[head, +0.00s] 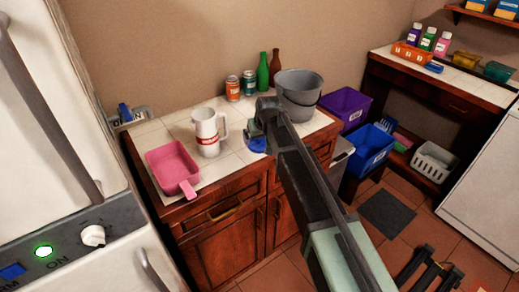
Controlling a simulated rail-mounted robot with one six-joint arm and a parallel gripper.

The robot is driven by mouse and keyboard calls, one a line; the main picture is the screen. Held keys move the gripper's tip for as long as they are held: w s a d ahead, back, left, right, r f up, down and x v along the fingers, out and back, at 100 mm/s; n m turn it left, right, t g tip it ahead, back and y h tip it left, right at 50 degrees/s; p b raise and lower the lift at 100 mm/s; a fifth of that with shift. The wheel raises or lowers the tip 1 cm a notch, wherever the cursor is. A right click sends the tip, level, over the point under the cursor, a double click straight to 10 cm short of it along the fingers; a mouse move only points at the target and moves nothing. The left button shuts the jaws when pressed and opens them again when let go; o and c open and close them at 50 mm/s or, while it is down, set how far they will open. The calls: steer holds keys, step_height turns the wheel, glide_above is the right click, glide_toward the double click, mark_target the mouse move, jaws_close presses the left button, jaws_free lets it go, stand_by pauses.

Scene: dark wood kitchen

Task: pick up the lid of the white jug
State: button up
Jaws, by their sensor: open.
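The white jug (207,140) with a red band stands upright on the tiled counter, its handle on the right. Its top looks pale, and I cannot tell whether a separate lid sits on it. A round blue object (257,146) lies on the counter right of the jug, partly hidden by my arm; I cannot tell if it is a lid. My gripper (252,130) is open, right of the jug and near the blue object. Its fingertips are small and partly hidden, with nothing visibly held.
A pink pan (173,168) sits left of the jug. Two cans (233,89), a green bottle (263,71), a brown bottle (276,68) and a grey bucket (298,94) stand behind. A switch box (131,115) is at the back left. Bare tiles lie around the jug.

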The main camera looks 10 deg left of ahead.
steer(key=shift+b+x, duration=0.4)
steer(key=shift+x, duration=0.8)
steer(key=shift+s+r, duration=0.1)
steer(key=shift+r, duration=0.1)
steer(key=c, duration=0.5)
steer(key=shift+p, duration=0.3)
steer(key=shift+c, duration=0.2)
